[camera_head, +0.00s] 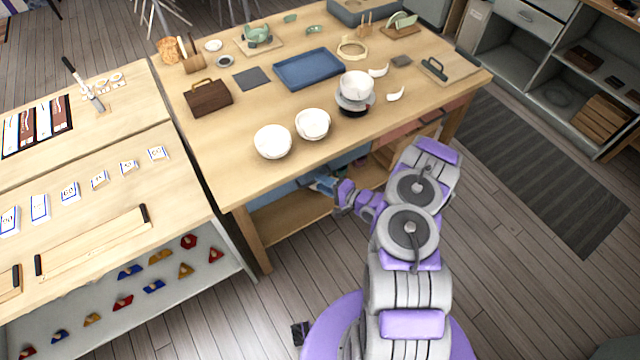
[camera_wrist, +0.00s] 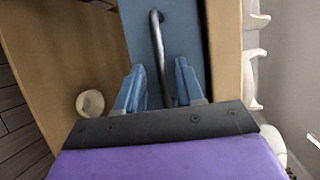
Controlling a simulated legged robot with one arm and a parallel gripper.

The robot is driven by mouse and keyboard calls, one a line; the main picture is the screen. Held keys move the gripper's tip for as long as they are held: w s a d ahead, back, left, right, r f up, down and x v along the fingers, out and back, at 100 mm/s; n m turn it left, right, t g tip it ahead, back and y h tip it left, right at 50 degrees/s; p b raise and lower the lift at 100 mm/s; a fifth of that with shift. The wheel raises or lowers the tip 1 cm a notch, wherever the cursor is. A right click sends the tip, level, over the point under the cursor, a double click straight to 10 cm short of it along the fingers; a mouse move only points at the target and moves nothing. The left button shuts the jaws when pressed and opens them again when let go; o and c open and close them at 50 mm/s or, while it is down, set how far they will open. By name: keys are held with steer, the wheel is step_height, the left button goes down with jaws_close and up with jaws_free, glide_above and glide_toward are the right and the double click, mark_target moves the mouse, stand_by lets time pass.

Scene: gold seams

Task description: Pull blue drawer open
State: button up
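The blue drawer (camera_wrist: 183,30) fills the upper middle of the wrist view, with a dark bar handle (camera_wrist: 157,42) on its front. In the head view, the drawer (camera_head: 285,197) shows as a blue strip under the worktable's front edge, partly hidden by the tabletop and my arm. My gripper (camera_wrist: 159,82) has its two blue fingers apart, one on each side of the handle, with gaps between fingers and bar. In the head view, my gripper (camera_head: 322,185) is small and close to the drawer front. How far the drawer stands out is hard to tell.
The worktable (camera_head: 225,165) carries white bowls (camera_head: 272,141), a blue tray (camera_head: 308,68) and a brown box (camera_head: 207,97). A reddish drawer front (camera_head: 405,133) is to the right. A lower shelf (camera_head: 290,212) runs below.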

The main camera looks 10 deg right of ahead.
steer(key=shift+w+a+f, duration=0.15)
steer(key=shift+w+a, duration=0.2)
steer(key=shift+w, duration=0.25)
jaws_close()
steer(key=shift+s, duration=0.1)
stand_by(0.3)
